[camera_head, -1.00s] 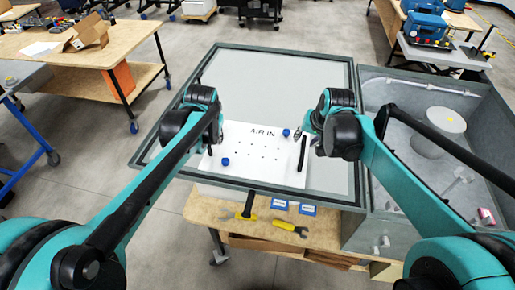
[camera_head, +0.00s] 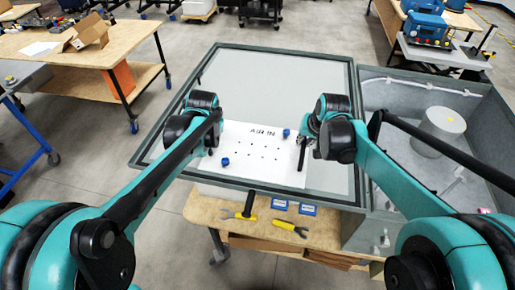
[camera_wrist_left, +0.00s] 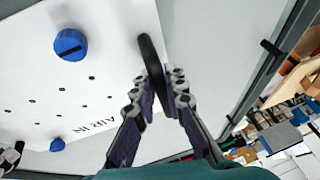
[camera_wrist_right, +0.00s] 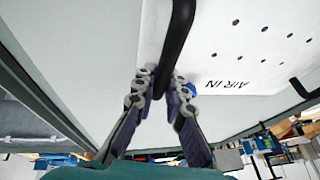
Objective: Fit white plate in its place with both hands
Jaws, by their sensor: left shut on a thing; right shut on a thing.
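The white plate (camera_head: 240,172), marked AIR IN and dotted with small holes, is over the front part of the pale grey recess (camera_head: 275,80) inside a dark frame. My left gripper (camera_wrist_left: 166,82) is shut on a black handle (camera_wrist_left: 151,58) at one side of the plate. My right gripper (camera_wrist_right: 160,85) is shut on the opposite black handle (camera_wrist_right: 178,38), which also shows in the head view (camera_head: 302,153). Two blue knobs (camera_head: 225,162) (camera_head: 286,133) sit at opposite corners. The arms hide parts of the plate's sides. I cannot tell whether it touches the surface below.
A grey bin (camera_head: 400,95) with a white cylinder (camera_head: 442,124) adjoins the frame on the right. Yellow-handled tools (camera_head: 290,227) and blue-and-white boxes (camera_head: 307,209) lie on the wooden shelf in front. The recess behind the plate is clear.

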